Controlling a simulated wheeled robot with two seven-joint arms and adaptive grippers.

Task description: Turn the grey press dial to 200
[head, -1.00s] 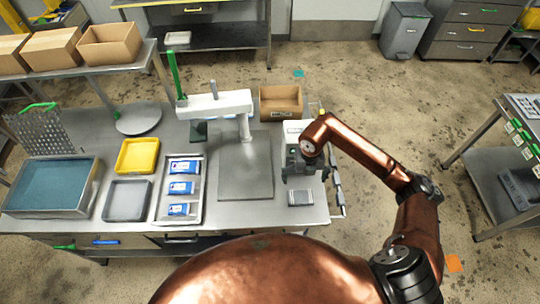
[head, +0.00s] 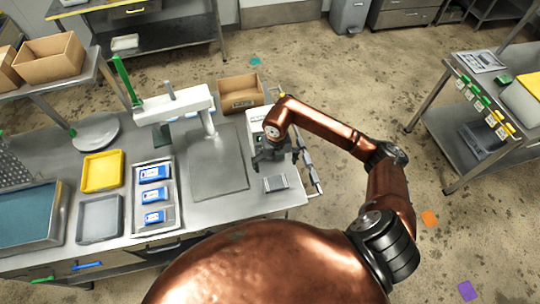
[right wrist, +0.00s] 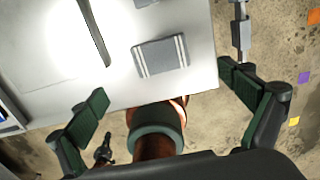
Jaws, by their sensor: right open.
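A white press (head: 178,107) with a green upright lever (head: 126,80) stands at the back of the metal bench. A white box-shaped unit (head: 257,116) stands at the bench's right end, partly hidden by my right gripper. I cannot make out a grey dial or any number on either one. My right gripper (head: 275,158) points down in front of the white unit, just behind a small grey striped block (head: 275,183). In the right wrist view the gripper (right wrist: 168,98) is open and empty, with the striped block (right wrist: 160,55) lying beyond its spread fingers. My left gripper is out of view.
A cardboard box (head: 240,94) sits behind the white unit. A tray of blue-labelled packs (head: 172,170), a yellow tray (head: 102,172) and a grey tray (head: 99,218) lie to the left. Metal rods (head: 308,165) hang along the bench's right edge.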

